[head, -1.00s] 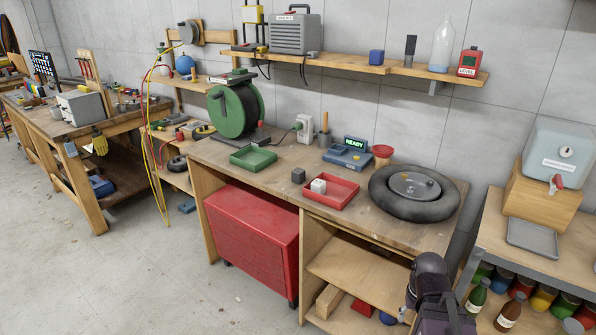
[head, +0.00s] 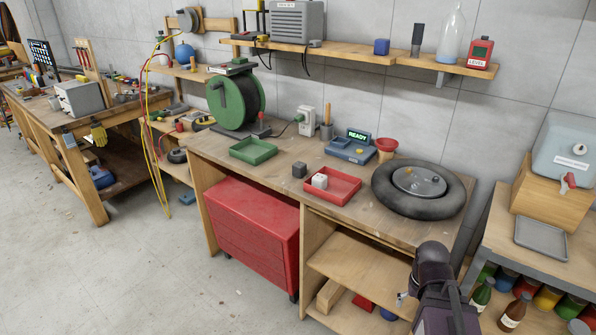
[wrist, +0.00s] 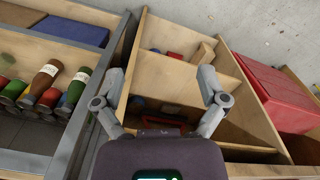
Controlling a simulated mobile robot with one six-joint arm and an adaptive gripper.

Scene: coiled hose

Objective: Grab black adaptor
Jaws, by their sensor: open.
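A small dark grey block (head: 299,170) sits on the workbench left of the red tray, in the head view. It is the likeliest black adaptor, but I cannot tell for sure at this size. Dark small items with hanging cables (head: 258,50) lie on the wall shelf and could also be adaptors. My gripper (head: 402,299) is low at the front right of the bench, well apart from the block. In the wrist view my gripper (wrist: 161,85) has its fingers spread with nothing between them, facing the bench's lower shelves. The block is not in the wrist view.
A red cabinet (head: 250,235) stands underneath. The floor at left is free.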

